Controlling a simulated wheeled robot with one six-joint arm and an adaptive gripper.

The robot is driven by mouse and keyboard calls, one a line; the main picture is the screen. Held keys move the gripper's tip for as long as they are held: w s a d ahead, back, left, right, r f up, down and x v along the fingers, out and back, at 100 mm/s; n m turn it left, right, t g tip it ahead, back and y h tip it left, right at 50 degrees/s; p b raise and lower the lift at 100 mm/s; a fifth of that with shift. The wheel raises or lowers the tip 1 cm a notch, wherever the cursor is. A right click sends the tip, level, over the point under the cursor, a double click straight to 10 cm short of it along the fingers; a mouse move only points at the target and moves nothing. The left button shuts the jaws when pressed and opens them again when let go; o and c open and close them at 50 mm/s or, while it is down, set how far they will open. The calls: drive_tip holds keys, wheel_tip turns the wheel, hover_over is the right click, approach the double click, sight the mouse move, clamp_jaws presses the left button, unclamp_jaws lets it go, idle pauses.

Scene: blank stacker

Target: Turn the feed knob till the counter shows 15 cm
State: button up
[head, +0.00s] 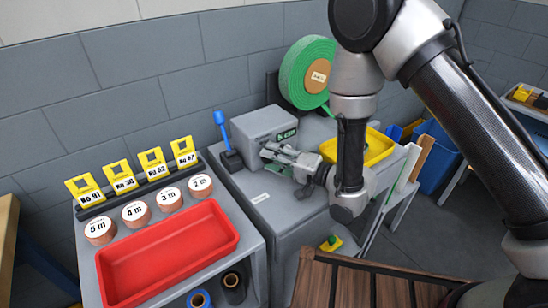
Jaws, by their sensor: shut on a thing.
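The feed machine (262,122) is a grey box on the grey bench, with a small dark counter (287,134) showing green digits too small to read. My gripper (268,152) is at the front of the box, reaching in from the right, with its fingers shut at the machine's face. The feed knob is hidden between the fingers, so its angle cannot be seen. A large green roll (296,78) with a brown core and a white label stands behind the machine.
A blue-handled lever (221,126) stands just left of the machine. A red tray (168,262), several labelled rolls (135,212) and yellow number cards (121,175) are on the left bench. A yellow bin (376,148) lies right, behind my arm. A wooden slatted surface (345,285) is in front.

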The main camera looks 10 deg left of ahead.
drive_tip(key=shift+f+m+y, duration=0.2)
drive_tip(key=shift+m+y, duration=0.5)
drive_tip(key=shift+m, duration=1.1)
drive_tip(key=o, duration=1)
drive_tip(key=o, duration=0.4)
wheel_tip(320, 180, up, 9)
drive_tip(key=shift+d+f, duration=0.15)
drive_tip(key=shift+a+r, duration=0.2)
drive_tip(key=shift+r, duration=0.1)
drive_tip(key=shift+c, duration=1.4)
drive_tip(key=shift+r, duration=0.45)
drive_tip(key=shift+c, duration=0.5)
